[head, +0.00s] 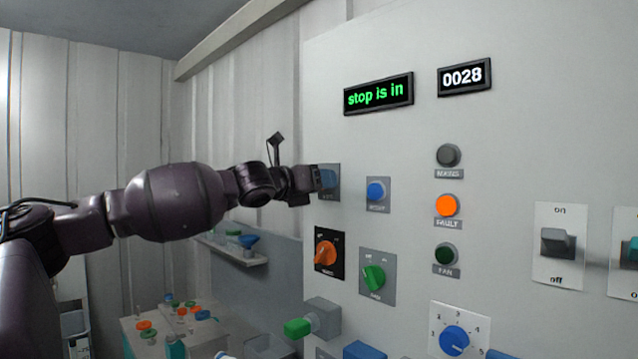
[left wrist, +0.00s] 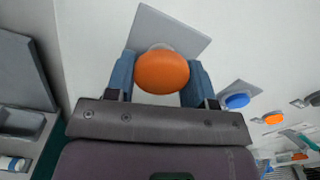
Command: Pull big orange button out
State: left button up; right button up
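The big orange button (left wrist: 161,72) is a round cap on a short stem, standing out from a grey square plate (left wrist: 160,30) in the left wrist view. My left gripper (left wrist: 161,80) has its two blue fingers on either side of the cap, with no clear gap showing. In the head view my left gripper (head: 325,178) is at the panel's upper left plate and hides the button there. A display (head: 379,94) reads "stop is in" in green. My right gripper is out of view.
A blue button (head: 376,191) sits just right of my gripper. Below are an orange rotary knob (head: 326,253) and a green one (head: 374,277). A grey box with a green knob (head: 298,327) juts out lower down. Indicator lamps and switches lie further right.

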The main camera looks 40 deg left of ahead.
pick_arm(q)
jog(key=c, duration=0.4)
jog(key=shift+s, duration=0.15)
jog(key=shift+c, duration=0.2)
jog(key=shift+s+f, duration=0.1)
jog(key=shift+s, duration=0.2)
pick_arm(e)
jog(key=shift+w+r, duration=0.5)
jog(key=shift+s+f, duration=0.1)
pick_arm(q)
jog(key=o, duration=1)
jog(key=shift+o, duration=1.4)
jog(key=shift+s, duration=0.25)
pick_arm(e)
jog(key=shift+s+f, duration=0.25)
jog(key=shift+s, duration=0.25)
